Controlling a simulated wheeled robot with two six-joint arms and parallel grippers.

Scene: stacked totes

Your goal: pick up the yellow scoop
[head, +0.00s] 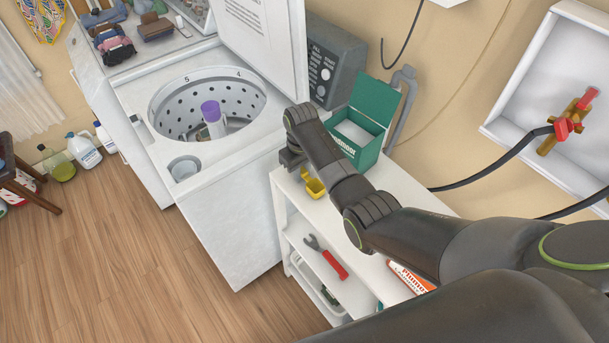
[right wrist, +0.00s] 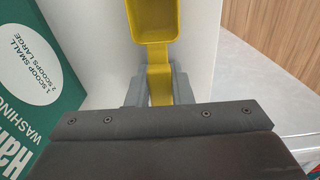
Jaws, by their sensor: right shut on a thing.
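The yellow scoop (head: 315,187) is at the left end of the white shelf's top, beside my right gripper (head: 292,160). In the right wrist view the scoop (right wrist: 152,20) has its bowl toward the top, and its handle runs down between the two grey fingers of my right gripper (right wrist: 157,88). The right gripper is shut on the handle. The frames do not clearly show whether the scoop touches the shelf top. My left gripper is in neither view.
The open green detergent box (head: 352,145) stands on the white shelf (head: 405,190) just beyond the gripper and fills the left of the right wrist view. An open washing machine (head: 215,205) stands left of the shelf.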

